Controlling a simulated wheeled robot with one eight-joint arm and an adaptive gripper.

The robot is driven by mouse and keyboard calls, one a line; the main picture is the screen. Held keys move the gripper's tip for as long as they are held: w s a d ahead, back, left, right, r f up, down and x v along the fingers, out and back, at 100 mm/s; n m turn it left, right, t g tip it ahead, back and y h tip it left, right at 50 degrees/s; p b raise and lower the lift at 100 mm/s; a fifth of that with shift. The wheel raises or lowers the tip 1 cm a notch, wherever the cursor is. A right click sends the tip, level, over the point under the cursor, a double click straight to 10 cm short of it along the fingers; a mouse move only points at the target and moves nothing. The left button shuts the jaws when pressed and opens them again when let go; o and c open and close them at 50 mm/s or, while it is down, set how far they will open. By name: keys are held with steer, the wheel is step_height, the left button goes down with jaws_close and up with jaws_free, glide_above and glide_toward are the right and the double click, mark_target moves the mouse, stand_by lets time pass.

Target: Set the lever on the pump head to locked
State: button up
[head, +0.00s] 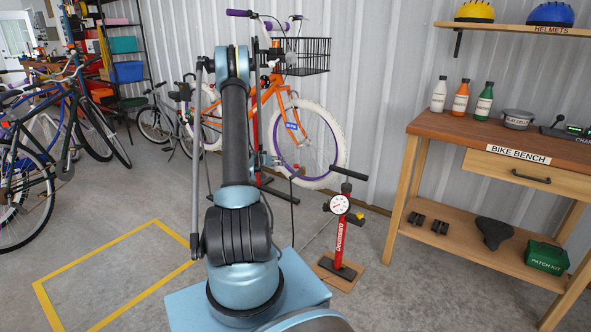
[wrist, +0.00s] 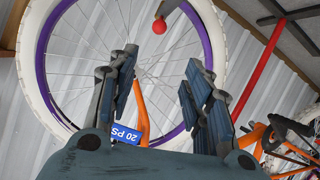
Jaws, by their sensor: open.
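My gripper (wrist: 163,58) is open in the wrist view, with nothing between its two dark blue-grey fingers. A small red ball knob (wrist: 159,25) on a dark piece shows just beyond the fingertips, at the top edge. It looks like the end of the pump head's lever; the rest is cut off, so its setting cannot be told. The fingers appear apart from the knob. The red floor pump (head: 338,236) with its round white gauge (head: 340,204) stands on the floor right of my arm. In the head view my arm hides part of the area near the wheel.
The orange bike (head: 262,85) has a white-tyred wheel (head: 334,145); its purple rim and a blue "20 PS" tag (wrist: 125,134) show in the wrist view. The wooden bike bench (head: 440,126) stands right. Several bikes stand left. A yellow-outlined floor area (head: 100,322) is clear.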

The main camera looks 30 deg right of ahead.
mark_target(295, 166)
steer(key=x, duration=1.3)
steer(key=f+x, duration=0.1)
steer(key=x, duration=0.6)
steer(key=shift+s+f, duration=0.15)
steer(key=shift+s, duration=0.25)
jaws_close()
